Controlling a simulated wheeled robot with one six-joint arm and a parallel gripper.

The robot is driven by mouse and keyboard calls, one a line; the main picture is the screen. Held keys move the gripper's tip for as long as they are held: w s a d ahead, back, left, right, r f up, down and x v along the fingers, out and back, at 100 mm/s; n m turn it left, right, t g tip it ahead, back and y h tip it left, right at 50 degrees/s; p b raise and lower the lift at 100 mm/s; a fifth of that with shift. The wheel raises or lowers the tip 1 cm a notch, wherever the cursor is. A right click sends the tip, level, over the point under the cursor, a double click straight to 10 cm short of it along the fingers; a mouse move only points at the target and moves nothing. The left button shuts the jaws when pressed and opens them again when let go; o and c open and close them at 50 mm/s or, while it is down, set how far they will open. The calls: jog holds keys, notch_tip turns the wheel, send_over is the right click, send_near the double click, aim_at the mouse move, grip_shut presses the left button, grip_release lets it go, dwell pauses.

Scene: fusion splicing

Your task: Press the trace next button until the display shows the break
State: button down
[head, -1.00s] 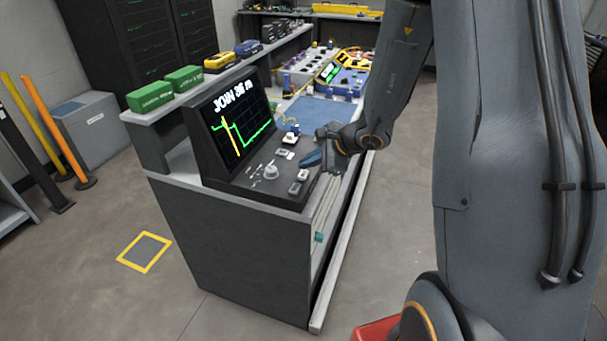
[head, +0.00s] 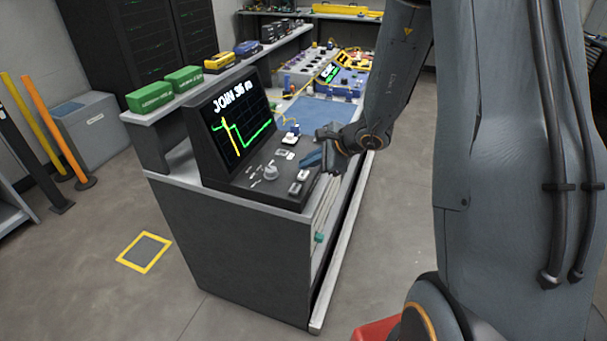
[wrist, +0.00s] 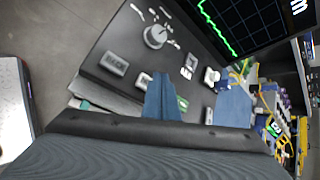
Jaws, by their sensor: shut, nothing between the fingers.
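The trace display (head: 235,125) on the black console reads "JOIN" with a number that looks like 36 m. It shows a green trace with a yellow vertical marker near its left part; part of this screen shows in the wrist view (wrist: 245,20). Two grey buttons sit at the console's front right: a front one (head: 296,188) and one behind it (head: 303,174). In the wrist view one button reads "BACK" (wrist: 116,63). My gripper (head: 312,160) is shut and empty over the console's right edge. Its blue fingertips (wrist: 163,92) partly cover a green-marked spot; contact cannot be told.
A grey knob (head: 270,171) stands left of the buttons. Green boxes (head: 184,79) sit on the shelf behind.

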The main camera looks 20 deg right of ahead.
aim_at(307, 176)
jog(key=shift+f+b, duration=0.9)
jog(key=shift+b, duration=0.5)
dwell(1.3)
jog(key=shift+r, duration=0.1)
jog(key=shift+r+p, duration=0.5)
jog(key=shift+r, duration=0.3)
jog(key=shift+r, duration=0.1)
jog(key=shift+r+p, duration=1.65)
jog(key=shift+r, duration=0.8)
